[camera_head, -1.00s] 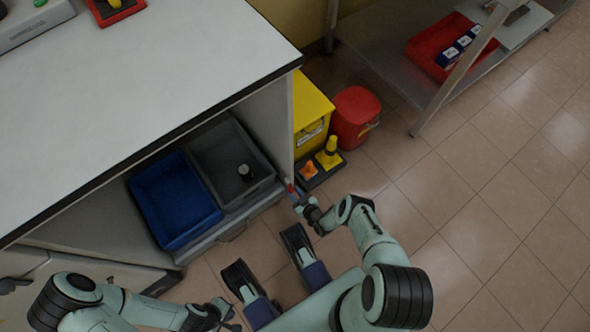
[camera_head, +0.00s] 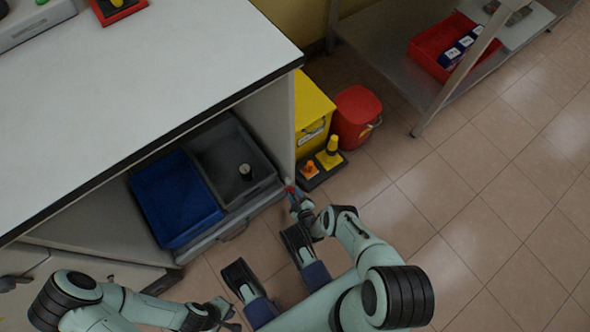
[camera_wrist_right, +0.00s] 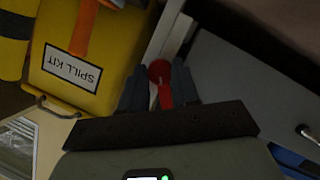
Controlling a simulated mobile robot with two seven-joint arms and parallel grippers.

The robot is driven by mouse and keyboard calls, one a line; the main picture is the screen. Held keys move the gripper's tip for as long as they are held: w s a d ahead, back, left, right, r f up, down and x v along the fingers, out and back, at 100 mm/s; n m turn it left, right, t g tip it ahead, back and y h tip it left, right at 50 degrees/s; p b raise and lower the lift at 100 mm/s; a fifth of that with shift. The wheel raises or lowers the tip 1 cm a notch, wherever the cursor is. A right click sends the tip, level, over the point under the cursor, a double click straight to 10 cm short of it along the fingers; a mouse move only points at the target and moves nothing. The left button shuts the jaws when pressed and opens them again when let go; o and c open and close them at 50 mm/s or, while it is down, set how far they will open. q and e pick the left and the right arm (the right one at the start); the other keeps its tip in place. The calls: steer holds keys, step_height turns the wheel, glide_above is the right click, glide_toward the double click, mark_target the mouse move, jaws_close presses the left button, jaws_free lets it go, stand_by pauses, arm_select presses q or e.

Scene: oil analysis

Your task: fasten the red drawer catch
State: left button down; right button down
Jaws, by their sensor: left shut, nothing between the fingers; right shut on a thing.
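The red drawer catch (camera_wrist_right: 160,72) is at the edge of the cabinet in the right wrist view, with a round head and a short lever. It shows small in the head view (camera_head: 289,189). My right gripper (camera_wrist_right: 160,90) is shut on the catch's lever, between its two dark fingers; in the head view it is at the cabinet's right corner (camera_head: 294,195). The grey drawer (camera_head: 213,238) sits low in the cabinet, and its front also shows in the right wrist view (camera_wrist_right: 250,85). My left gripper (camera_head: 228,314) is shut and empty, away from the catch.
A blue bin (camera_head: 175,205) and a grey bin (camera_head: 222,150) stand in the drawer. A yellow spill kit box (camera_head: 312,110), a red bucket (camera_head: 354,112) and a small black tray with cones (camera_head: 328,172) stand right of the cabinet.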

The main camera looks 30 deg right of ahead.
steer(key=shift+w+r, duration=0.1)
stand_by(0.3)
steer(key=c, duration=0.8)
jaws_free()
